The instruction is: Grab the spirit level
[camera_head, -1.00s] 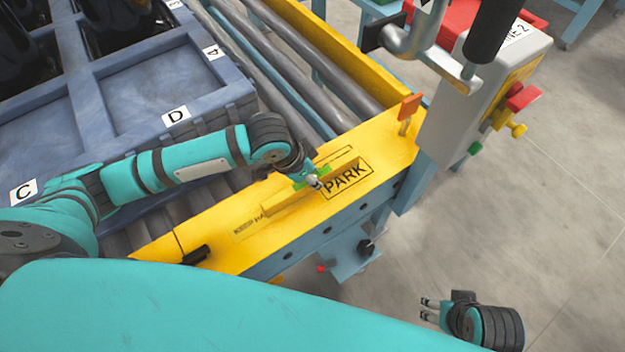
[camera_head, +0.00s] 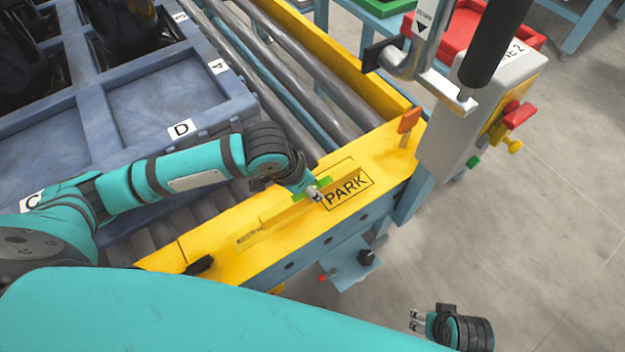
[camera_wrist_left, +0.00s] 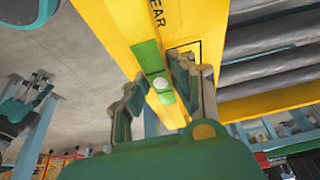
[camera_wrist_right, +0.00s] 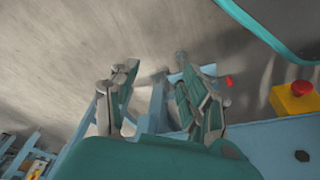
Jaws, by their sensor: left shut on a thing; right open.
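The spirit level is a long yellow bar (camera_head: 283,212) with a green middle part, on or just above the yellow beam beside the PARK frame. I cannot tell whether it touches the beam. My left gripper (camera_head: 316,193) is shut on its green middle. In the left wrist view the green part (camera_wrist_left: 147,57) and a pale round vial run between the fingers (camera_wrist_left: 160,88). My right gripper (camera_head: 416,321) is open and empty over the floor at the lower right, and its spread fingers show in the right wrist view (camera_wrist_right: 155,92).
The yellow beam (camera_head: 225,262) borders grey rollers (camera_head: 315,92) and a blue pallet (camera_head: 165,100). An orange clip (camera_head: 409,120) stands on the beam's right end. A grey control box (camera_head: 462,118) with a red knob rises there. Bare floor (camera_head: 540,230) lies to the right.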

